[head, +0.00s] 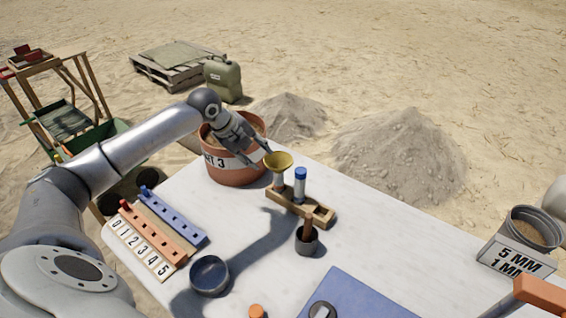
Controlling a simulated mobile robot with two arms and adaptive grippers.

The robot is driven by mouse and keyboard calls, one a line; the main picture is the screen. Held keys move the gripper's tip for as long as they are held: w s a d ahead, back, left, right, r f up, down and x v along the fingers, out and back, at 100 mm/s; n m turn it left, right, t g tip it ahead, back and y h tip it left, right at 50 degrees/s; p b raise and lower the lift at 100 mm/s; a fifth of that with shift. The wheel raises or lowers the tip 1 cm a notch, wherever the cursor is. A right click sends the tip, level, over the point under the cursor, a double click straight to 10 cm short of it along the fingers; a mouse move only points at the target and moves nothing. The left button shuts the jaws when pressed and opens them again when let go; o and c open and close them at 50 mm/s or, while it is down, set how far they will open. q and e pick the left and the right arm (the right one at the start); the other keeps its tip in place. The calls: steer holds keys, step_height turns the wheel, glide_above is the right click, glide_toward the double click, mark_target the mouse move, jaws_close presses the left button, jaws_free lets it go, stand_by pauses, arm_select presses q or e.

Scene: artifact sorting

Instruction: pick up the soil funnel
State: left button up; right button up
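The soil funnel (278,160) is yellow and sits upright on top of a tube in the wooden rack (318,214) on the white table. My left gripper (257,157) comes in from the upper left, just left of the funnel. Its two fingers are spread and point toward the funnel's rim. I see nothing held between them, and I cannot tell whether a fingertip touches the rim. My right gripper is not in view.
A blue-capped tube (300,184) stands beside the funnel in the rack. A terracotta bucket (237,174) is behind the gripper. The table's middle right is clear.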

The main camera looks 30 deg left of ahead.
mark_target(270, 165)
arm_select(q)
steer(key=x, duration=0.3)
steer(key=shift+d, duration=0.1)
steer(key=p+x, duration=0.1)
steer(key=x, duration=0.4)
steer(key=shift+w+r+p, duration=0.2)
steer(key=shift+p, duration=0.15)
steer(key=shift+w+f, duration=0.15)
steer(key=shift+f, duration=0.2)
jaws_close()
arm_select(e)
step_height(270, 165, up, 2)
